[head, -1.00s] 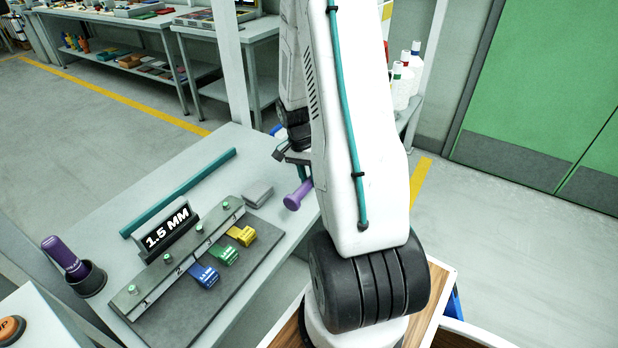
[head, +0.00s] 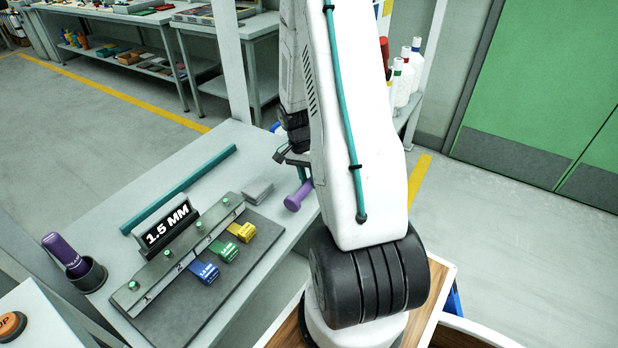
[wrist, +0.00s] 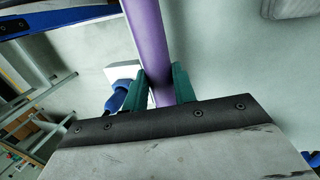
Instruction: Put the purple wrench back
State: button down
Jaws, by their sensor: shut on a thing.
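The purple wrench (wrist: 150,35) is between the two green fingers of my gripper (wrist: 158,88) in the wrist view, which are shut on it. Its far part runs out of the top of that view. In the head view one rounded end of the wrench (head: 298,197) shows beside my white arm, above the right edge of the grey bench (head: 205,165). My arm hides the rest of the wrench and most of the gripper there.
On the bench, a grey rack (head: 180,258) with green-topped posts holds blue, green and yellow tags.

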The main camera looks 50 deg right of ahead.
jog(key=shift+f, duration=0.1)
jog(key=c, duration=1.1)
grip_release()
jog(key=shift+o, duration=0.2)
jog(key=shift+r, duration=4)
